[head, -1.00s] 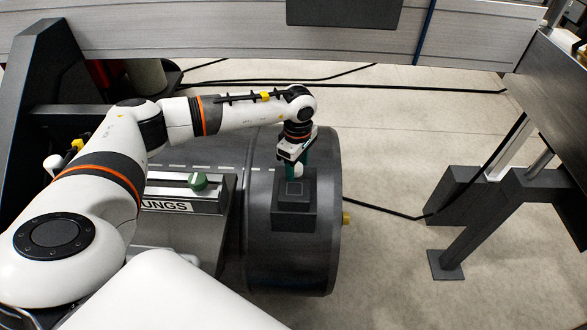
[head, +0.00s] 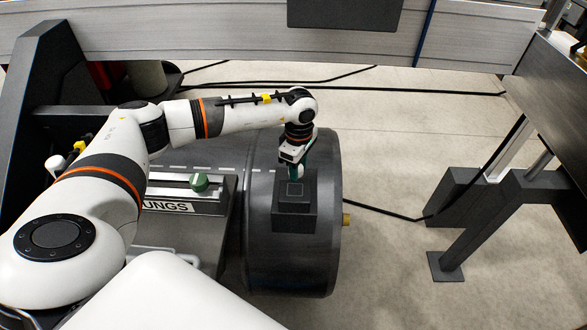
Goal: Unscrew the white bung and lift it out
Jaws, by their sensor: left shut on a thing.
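The white bung (head: 298,174) shows as a small pale shape at the top of the dark grey float (head: 322,235), just behind the square block on it. My left gripper (head: 300,167) comes down over it from above, with its teal fingers shut on the bung. The fingers and wrist hide most of the bung. I cannot tell whether it is seated or slightly raised. My right gripper is not in view.
A dark square block (head: 294,213) stands on the float in front of the gripper. A rack labelled "BUNGS" (head: 185,207) with a green-topped bung (head: 199,182) lies to the left. A black cable (head: 385,212) crosses the floor at right, beside grey supports (head: 450,262).

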